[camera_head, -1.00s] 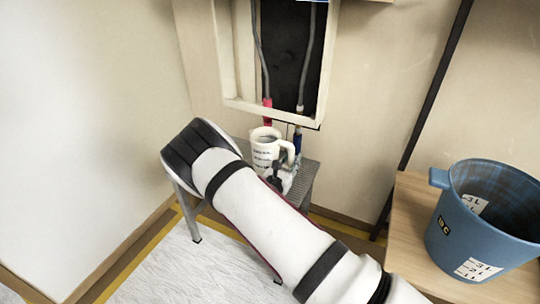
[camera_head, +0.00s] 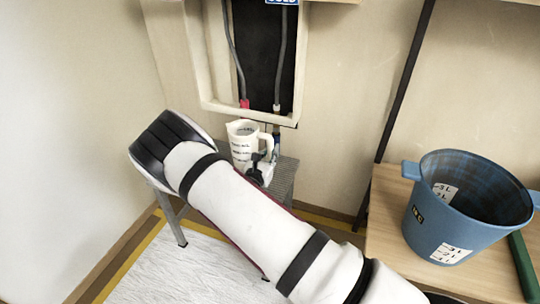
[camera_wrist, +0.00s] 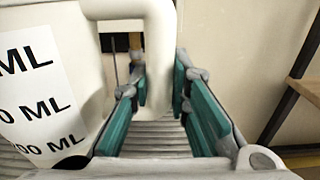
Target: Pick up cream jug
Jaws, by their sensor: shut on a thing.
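The cream jug (camera_head: 241,147), with black markings on its white side, is upright at the small step stool (camera_head: 284,180) by the wall. In the wrist view the jug (camera_wrist: 75,55) fills the left side, with its thick handle (camera_wrist: 160,45) coming down between the teal finger pads. My gripper (camera_wrist: 165,105) is shut on this handle. In the head view my gripper (camera_head: 260,165) is at the jug's right side, partly hidden by my arm. The jug's base is hidden there, so I cannot tell whether it touches the stool.
A blue bucket (camera_head: 440,228) stands on a wooden table (camera_head: 385,205) at the right. A wall recess with pipes (camera_head: 262,60) is behind the jug. A dark pole (camera_head: 402,110) leans near the table. White sheeting (camera_head: 190,275) covers the floor.

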